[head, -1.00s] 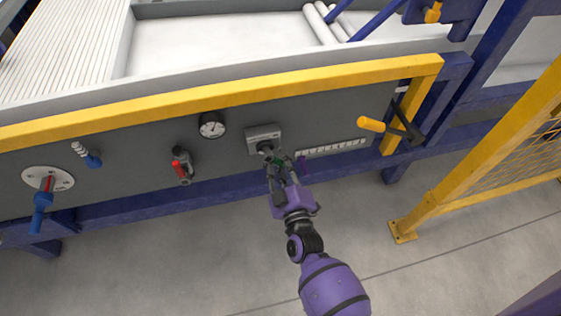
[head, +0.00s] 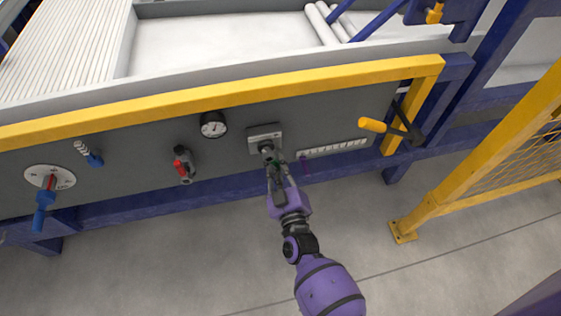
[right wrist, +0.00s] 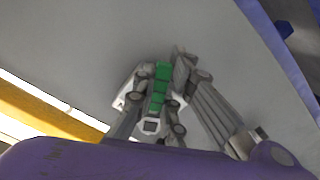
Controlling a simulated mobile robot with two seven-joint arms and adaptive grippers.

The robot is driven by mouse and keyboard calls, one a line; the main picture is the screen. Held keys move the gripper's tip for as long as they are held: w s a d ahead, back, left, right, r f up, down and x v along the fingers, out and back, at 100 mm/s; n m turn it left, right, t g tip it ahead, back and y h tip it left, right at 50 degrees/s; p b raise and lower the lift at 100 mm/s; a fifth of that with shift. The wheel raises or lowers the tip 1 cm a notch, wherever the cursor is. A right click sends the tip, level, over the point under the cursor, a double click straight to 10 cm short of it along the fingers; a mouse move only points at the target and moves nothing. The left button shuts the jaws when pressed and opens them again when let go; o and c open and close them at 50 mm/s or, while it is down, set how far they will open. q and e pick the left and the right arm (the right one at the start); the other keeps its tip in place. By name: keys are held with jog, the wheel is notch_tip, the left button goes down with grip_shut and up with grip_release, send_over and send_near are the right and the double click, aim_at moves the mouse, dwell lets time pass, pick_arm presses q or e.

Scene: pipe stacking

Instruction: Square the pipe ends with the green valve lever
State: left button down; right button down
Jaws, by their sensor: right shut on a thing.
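The green valve lever (right wrist: 160,82) shows best in the right wrist view, lying between the fingers of my right gripper (right wrist: 168,90). In the head view only a little green shows at the tips of my right gripper (head: 275,166), just below the grey valve plate (head: 264,136) on the dark panel. The right gripper is shut on the lever, and its fingers hide most of it. The pipe ends cannot be clearly made out; light rollers (head: 322,22) lie at the top of the head view. My left gripper is not in view.
Left of the valve are a round gauge (head: 213,124), a red-handled valve (head: 183,164) and a blue lever (head: 41,208). A yellow-handled crank (head: 374,125) is on the right, near a yellow mesh fence (head: 470,160). The floor below the panel is clear.

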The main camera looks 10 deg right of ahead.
jog(key=a+m+p, duration=0.1)
jog(key=a+m, duration=0.5)
jog(key=m, duration=0.7)
jog(key=shift+r, duration=0.3)
jog(key=shift+m, duration=0.3)
jog(key=c, duration=1.8)
grip_release()
jog(key=shift+r, duration=0.1)
jog(key=shift+s, duration=0.1)
jog(key=s, duration=1.2)
